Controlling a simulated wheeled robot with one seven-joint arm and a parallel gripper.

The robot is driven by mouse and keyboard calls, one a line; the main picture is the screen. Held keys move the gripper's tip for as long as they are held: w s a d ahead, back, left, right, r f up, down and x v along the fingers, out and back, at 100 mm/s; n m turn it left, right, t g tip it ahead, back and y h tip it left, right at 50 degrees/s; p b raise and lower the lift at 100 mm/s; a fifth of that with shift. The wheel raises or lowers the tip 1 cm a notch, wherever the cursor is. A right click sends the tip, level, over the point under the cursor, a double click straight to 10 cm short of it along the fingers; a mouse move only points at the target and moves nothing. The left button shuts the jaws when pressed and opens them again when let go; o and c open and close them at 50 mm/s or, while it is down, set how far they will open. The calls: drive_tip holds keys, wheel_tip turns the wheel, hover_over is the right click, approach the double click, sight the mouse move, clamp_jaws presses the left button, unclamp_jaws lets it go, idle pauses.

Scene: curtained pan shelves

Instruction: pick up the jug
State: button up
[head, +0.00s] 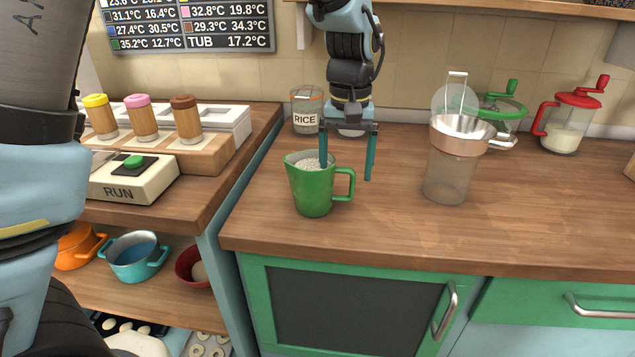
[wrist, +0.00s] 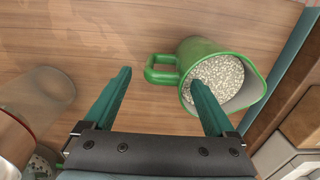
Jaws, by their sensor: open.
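The green jug (head: 312,192) stands upright on the wooden counter, its handle to the right in the head view. It holds pale speckled grains, seen in the wrist view inside the jug (wrist: 222,82). In the head view the left finger overlaps the jug's rim and the right finger is to the right of the handle. In the wrist view my gripper (wrist: 160,85) has its right finger near the jug's rim and the handle lies between the finger lines. I cannot tell whether a finger touches the jug.
A clear container with a copper-rimmed strainer (head: 462,140) stands right of the jug. A RICE jar (head: 306,112) is behind. Green- and red-topped cranked jars (head: 570,120) stand at the back right. The counter's front right (head: 560,220) is clear. A RUN button box (head: 130,178) is left.

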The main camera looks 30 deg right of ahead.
sight(344, 197)
drive_tip(key=shift+s+a+f+p, duration=0.15)
drive_tip(key=shift+f+p, duration=0.3)
drive_tip(key=shift+f, duration=1)
drive_tip(key=shift+a+f+p, duration=0.1)
drive_tip(key=shift+f+p, duration=0.35)
drive_tip(key=shift+f, duration=1)
clamp_jaws()
